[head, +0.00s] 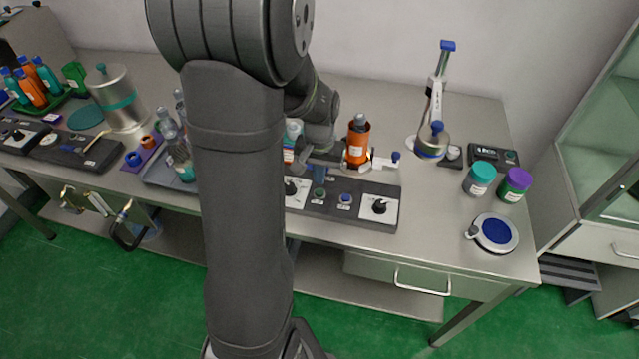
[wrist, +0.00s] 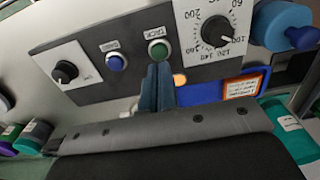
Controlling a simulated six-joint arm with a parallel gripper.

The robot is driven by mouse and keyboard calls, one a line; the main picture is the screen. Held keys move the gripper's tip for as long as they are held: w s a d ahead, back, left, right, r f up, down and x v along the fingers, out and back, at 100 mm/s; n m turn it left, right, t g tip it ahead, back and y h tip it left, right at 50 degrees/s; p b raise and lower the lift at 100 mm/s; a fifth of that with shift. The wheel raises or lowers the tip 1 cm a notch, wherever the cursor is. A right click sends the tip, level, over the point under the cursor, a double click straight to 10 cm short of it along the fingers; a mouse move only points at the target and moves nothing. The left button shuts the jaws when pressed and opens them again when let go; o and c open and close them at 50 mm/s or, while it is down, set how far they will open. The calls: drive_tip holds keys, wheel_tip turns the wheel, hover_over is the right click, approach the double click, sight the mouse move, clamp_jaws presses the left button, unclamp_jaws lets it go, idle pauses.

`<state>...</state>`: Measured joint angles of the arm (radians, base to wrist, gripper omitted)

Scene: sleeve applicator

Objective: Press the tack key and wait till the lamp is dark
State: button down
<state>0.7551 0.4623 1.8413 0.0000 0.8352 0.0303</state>
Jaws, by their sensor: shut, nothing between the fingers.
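The control panel (head: 333,205) lies along the bench's front edge. In the wrist view it appears turned around, with a green key (wrist: 158,50) under a label that seems to read TACK and a blue key (wrist: 116,62) beside it. My gripper (wrist: 157,72) is shut and empty, its fingertips right at the edge of the green key. I cannot tell whether they touch it. A small round orange light (wrist: 180,79) glows just beside my fingers, partly hidden; it looks like a lit lamp.
A numbered dial (wrist: 215,30) and a plain knob (wrist: 64,71) flank the keys. An orange container (head: 357,145) stands behind the panel. Jars with teal (head: 481,172) and purple (head: 516,182) lids stand at right. The bench between panel and jars is clear.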

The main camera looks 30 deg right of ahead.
sight(320, 191)
wheel_tip(320, 191, up, 9)
drive_tip(key=shift+w+d, duration=0.1)
idle(6.9)
